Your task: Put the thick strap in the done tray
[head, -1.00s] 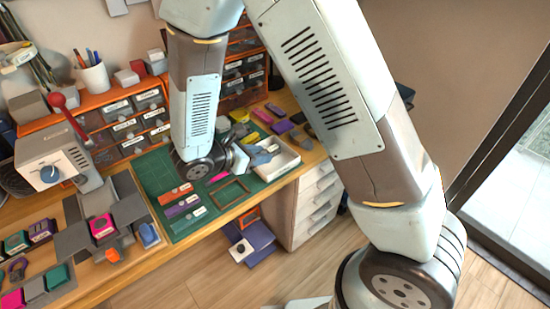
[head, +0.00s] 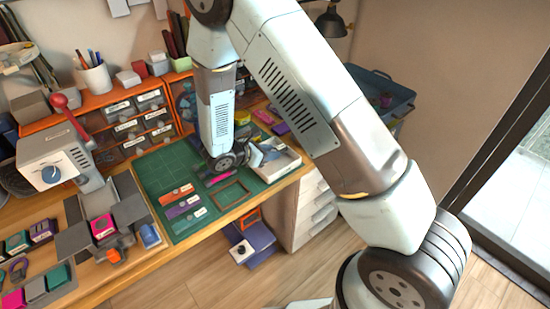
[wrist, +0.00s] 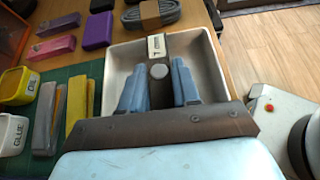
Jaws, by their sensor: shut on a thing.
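My gripper (wrist: 158,88) has two blue fingers and is shut on a dark strap (wrist: 157,35) with a white label, seen in the wrist view; it appears to be the thick strap. The fingers and strap are over the white done tray (wrist: 208,60). Whether the strap touches the tray floor cannot be told. In the head view, my gripper (head: 262,155) is at the tray (head: 288,168), on the bench's right end. The strap is not clear there.
The green mat (head: 155,175) holds labelled strips and a frame.

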